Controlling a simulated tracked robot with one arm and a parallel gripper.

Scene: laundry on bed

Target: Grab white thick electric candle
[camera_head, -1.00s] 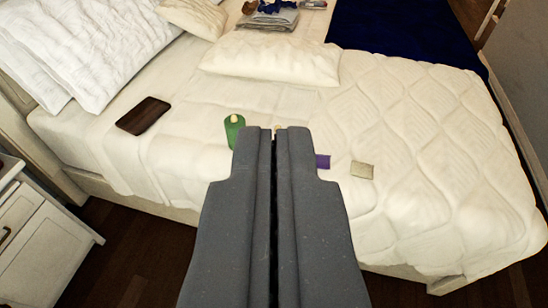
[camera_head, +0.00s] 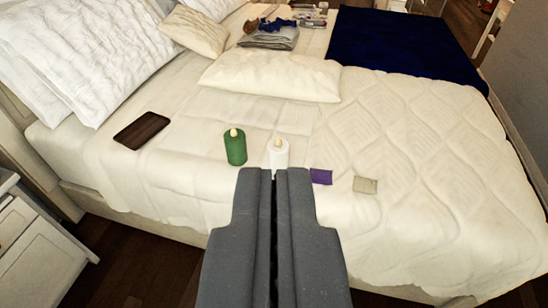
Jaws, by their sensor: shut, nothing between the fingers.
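The white thick electric candle (camera_head: 278,155) stands upright on the bed, with a pale flame-shaped tip on top. Its lower part is partly hidden behind my gripper's tips. My gripper (camera_head: 274,172) is shut and empty, pointing forward over the near edge of the bed. In the picture its tips lie just below the candle; I cannot tell the exact gap. A green candle (camera_head: 235,148) of similar shape stands just left of the white one.
A purple packet (camera_head: 321,177) and a beige packet (camera_head: 366,185) lie right of the candle. A dark tray-like object (camera_head: 142,130) lies at left. A cushion (camera_head: 272,76) and folded clothes (camera_head: 272,36) lie farther back. A white nightstand (camera_head: 38,245) stands at lower left.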

